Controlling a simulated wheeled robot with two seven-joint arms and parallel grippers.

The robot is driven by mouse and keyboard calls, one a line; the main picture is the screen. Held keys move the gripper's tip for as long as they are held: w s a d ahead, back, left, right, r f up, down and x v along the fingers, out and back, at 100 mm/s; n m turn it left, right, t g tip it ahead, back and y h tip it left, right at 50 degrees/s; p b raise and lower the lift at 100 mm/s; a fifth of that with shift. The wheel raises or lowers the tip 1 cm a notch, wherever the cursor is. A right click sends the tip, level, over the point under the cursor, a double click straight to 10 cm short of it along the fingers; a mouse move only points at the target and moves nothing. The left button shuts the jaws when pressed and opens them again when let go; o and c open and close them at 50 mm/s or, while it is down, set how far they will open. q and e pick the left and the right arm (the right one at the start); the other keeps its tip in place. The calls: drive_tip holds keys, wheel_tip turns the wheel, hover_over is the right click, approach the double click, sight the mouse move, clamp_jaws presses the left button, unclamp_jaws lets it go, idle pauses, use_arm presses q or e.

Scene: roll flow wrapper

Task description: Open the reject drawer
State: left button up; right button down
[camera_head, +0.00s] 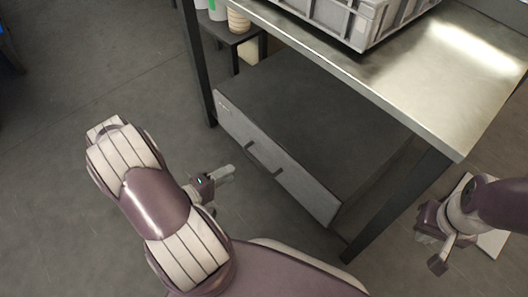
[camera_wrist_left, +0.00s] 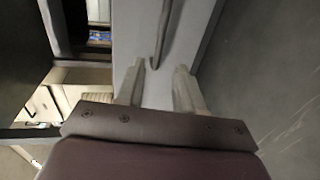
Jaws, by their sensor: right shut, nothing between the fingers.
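The reject drawer has a grey front panel (camera_head: 309,190) on a dark box under the metal table, and the panel appears flush with the box. A dark bar handle (camera_head: 264,161) is on the front. My left gripper (camera_head: 226,174) is in front of the panel, left of the handle, and apart from it. In the left wrist view its two fingers (camera_wrist_left: 161,82) are open with nothing between them, and the handle (camera_wrist_left: 161,35) shows just beyond the tips. My right gripper (camera_head: 437,258) is at the lower right, away from the drawer, shut and empty.
The metal table (camera_head: 420,85) stands over the drawer box, with a grey crate (camera_head: 365,22) on top. A dark table leg (camera_head: 390,213) stands right of the drawer. A small dark stand (camera_head: 232,38) holds cups at the back. The floor before the drawer is clear.

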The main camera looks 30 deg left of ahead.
sight(255, 158)
use_arm(q)
drive_tip(key=b+x, duration=0.6)
drive_tip(key=x, duration=0.5)
drive_tip(key=shift+w+d, duration=0.2)
drive_tip(key=shift+w, duration=0.05)
drive_tip(key=shift+c, duration=0.3)
clamp_jaws()
